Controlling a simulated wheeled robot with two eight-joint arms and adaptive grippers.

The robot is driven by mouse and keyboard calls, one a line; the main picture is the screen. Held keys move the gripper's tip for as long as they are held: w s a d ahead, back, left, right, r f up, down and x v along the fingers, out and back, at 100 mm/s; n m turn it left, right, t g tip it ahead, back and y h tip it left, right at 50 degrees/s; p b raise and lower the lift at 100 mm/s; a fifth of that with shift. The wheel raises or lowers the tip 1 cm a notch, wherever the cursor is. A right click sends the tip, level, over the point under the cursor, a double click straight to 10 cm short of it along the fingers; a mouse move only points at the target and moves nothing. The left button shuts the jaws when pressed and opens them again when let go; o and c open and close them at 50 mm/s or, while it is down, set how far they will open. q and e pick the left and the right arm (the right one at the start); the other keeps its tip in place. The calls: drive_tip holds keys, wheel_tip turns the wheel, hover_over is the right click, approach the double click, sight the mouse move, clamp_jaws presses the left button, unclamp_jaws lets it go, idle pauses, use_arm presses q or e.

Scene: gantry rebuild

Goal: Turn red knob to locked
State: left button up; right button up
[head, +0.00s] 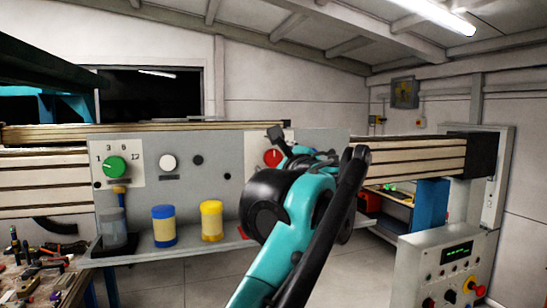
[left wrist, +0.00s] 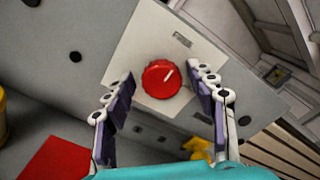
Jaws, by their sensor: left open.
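The red knob (head: 272,158) is on the grey panel (head: 228,170) in the head view, partly covered by my left gripper. Small labels on the plate are unreadable. My left gripper (left wrist: 160,78) is open, with one finger on each side of the knob in that view and visible gaps between. I cannot tell how far the fingertips are from the panel. My right gripper is not in view.
A green knob (head: 115,167) and a white knob (head: 168,162) are on the panel's left part. A blue-banded yellow jar (head: 164,226) and a yellow jar (head: 212,221) stand on the shelf below. A control box (head: 447,262) stands at the right.

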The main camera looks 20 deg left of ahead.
use_arm(q)
drive_tip(key=shift+s+d+r, duration=0.15)
drive_tip(key=shift+s+d, duration=0.15)
drive_tip(key=shift+s, duration=0.2)
drive_tip(key=shift+w+a, duration=0.15)
drive_tip(key=shift+w, duration=0.05)
drive_tip(key=c, duration=1.2)
drive_tip(key=shift+o, duration=0.2)
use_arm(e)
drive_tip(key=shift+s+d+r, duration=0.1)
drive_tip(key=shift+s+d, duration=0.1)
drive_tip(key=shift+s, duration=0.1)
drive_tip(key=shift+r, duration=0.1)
use_arm(q)
drive_tip(key=m+p, duration=0.1)
drive_tip(key=m, duration=0.3)
drive_tip(key=shift+p, duration=0.35)
drive_tip(key=m+p, duration=0.1)
drive_tip(key=m, duration=0.3)
drive_tip(key=m+p, duration=0.1)
drive_tip(key=m, duration=0.4)
drive_tip(key=m+p, duration=0.1)
drive_tip(key=m, duration=0.3)
drive_tip(key=shift+w+m, duration=0.1)
drive_tip(key=shift+m, duration=0.3)
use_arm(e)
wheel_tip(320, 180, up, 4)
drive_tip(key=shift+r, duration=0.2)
